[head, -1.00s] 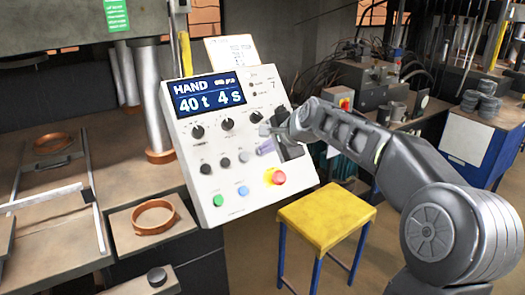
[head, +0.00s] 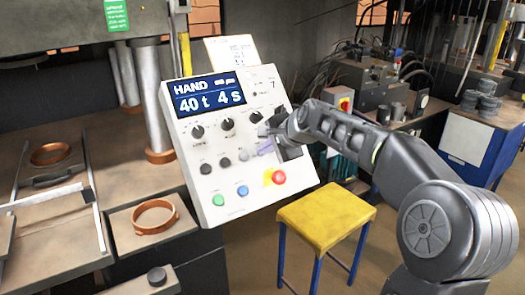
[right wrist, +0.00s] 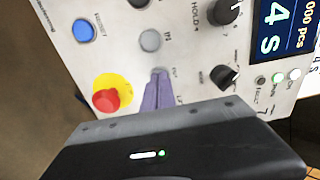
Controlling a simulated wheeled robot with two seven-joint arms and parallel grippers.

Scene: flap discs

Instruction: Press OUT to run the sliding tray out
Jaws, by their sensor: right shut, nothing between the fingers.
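The white control box (head: 235,190) has a blue display (head: 208,92) reading HAND, 40 t, 4 s. My right gripper (head: 262,148) is shut and empty. Its lavender fingertips, also in the right wrist view (right wrist: 157,80), are at the panel at the right end of the upper button row, beside a grey button (right wrist: 150,40). They hide whatever is under them, so the OUT button and its contact cannot be made out. The sliding tray (head: 35,172), with a copper ring (head: 50,153) and a dark handle, lies between rails at the left. My left gripper is not in view.
A red stop button on yellow (right wrist: 106,96) sits close to the fingers, with a blue button (right wrist: 83,30) beyond. Dark knobs (head: 228,124) are above. A yellow stool (head: 325,215) stands below right. Another copper ring (head: 155,216) lies on the front plate.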

